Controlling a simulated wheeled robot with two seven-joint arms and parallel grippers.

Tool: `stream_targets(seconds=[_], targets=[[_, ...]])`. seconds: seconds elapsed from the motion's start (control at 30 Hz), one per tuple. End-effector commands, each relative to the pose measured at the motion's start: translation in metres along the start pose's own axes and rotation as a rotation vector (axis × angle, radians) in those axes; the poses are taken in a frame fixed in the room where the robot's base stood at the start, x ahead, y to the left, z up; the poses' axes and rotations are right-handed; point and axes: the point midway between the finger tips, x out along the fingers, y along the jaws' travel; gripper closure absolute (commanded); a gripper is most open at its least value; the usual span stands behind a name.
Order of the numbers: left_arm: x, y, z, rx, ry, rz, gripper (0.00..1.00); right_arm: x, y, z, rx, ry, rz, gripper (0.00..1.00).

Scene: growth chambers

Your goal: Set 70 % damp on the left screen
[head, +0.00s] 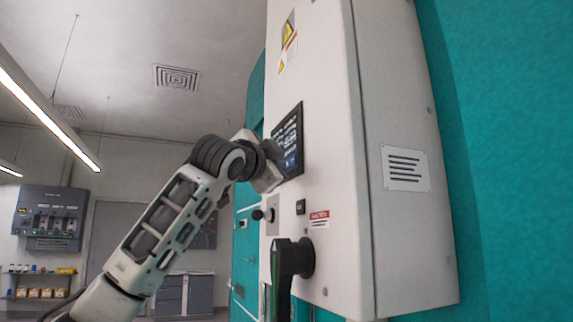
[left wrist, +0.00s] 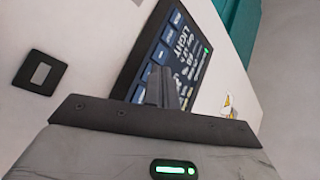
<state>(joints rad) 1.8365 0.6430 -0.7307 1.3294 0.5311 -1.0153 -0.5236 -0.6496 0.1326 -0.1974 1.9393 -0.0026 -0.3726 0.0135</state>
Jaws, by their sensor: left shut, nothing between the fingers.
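A dark screen (head: 288,138) with lit rows of text and symbols is set in the front of a white cabinet. It also shows in the left wrist view (left wrist: 190,55), turned on its side, with several blue buttons along one edge and a green mark. Its digits are too small to read surely. My left gripper (head: 283,165) is at the lower part of the screen, its fingers shut and empty. In the left wrist view the shut fingers (left wrist: 170,88) cover part of the screen's near edge. I cannot tell whether they touch it. My right gripper is not in view.
A grey wall unit (head: 50,217) hangs far left. The space left of the cabinet front is open.

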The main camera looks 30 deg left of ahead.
Motion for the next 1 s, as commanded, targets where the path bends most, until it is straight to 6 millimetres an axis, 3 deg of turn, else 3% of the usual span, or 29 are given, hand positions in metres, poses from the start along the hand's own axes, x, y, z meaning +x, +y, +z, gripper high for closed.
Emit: stream_targets(seconds=[0.67, 1.0], targets=[[-0.011, -0.007, 0.008, 0.0, 0.0, 0.001, 1.0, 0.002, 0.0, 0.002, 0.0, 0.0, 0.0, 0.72], [-0.03, -0.021, 0.022, 0.0, 0.0, -0.002, 1.0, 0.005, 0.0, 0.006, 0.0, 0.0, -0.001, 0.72]])
